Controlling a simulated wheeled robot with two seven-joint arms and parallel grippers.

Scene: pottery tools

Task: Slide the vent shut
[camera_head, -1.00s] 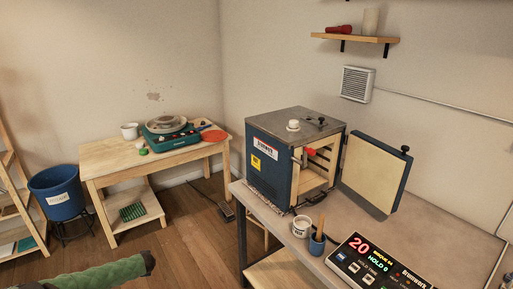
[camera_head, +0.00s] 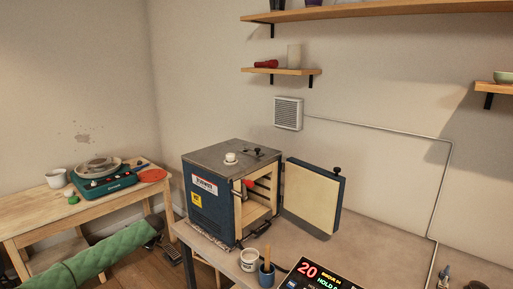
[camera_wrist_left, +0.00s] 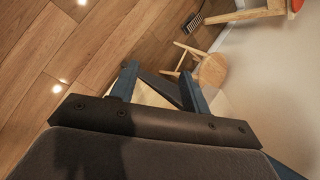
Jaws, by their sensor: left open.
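The kiln (camera_head: 222,195) is a blue box with a grey metal top, standing on the worktable at the middle. On its top are a white round knob (camera_head: 231,157) and a small dark handle piece (camera_head: 258,152); I cannot tell from here whether the vent there is open. A separate pale louvred vent (camera_head: 288,113) is on the wall behind. My left arm in its green sleeve comes in low at the left of the head view, well short of the kiln. My left gripper (camera_wrist_left: 162,80) is open and empty in the left wrist view, above the floor. My right gripper is out of view.
The kiln door (camera_head: 312,197) stands open to the right. A white cup (camera_head: 249,260), a blue tool pot (camera_head: 266,275) and a lit controller (camera_head: 318,276) are near the table's front. A wooden stool (camera_wrist_left: 212,70) stands on the floor.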

